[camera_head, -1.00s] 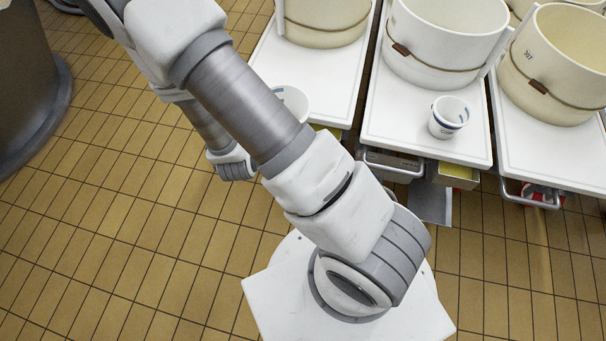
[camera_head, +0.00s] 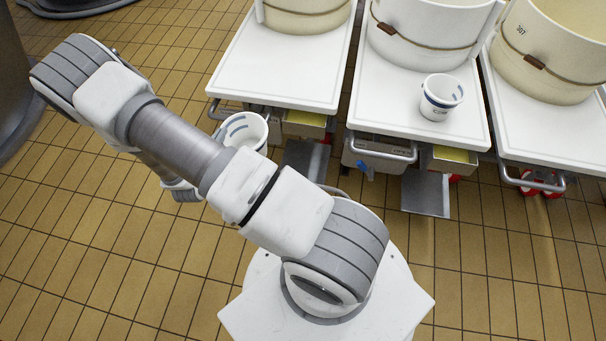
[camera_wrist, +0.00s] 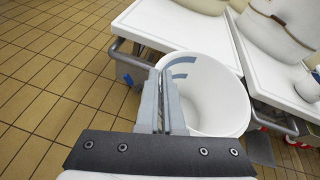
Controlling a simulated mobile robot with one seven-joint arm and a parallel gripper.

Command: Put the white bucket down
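My gripper (camera_wrist: 165,105) is shut on the rim of a white bucket (camera_wrist: 215,95) with blue marks, with the wall pinched between its two fingers. A second, similar white bucket (camera_head: 440,98) stands upright on the middle cart's top (camera_head: 380,110).
Large cream vats stand on the left, middle (camera_head: 420,45) and right (camera_head: 550,55) carts. The right cart's top (camera_head: 530,125) has a clear front. Cart handles (camera_head: 385,152) and lower shelves jut out in front. The tiled floor (camera_head: 90,210) is open at left.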

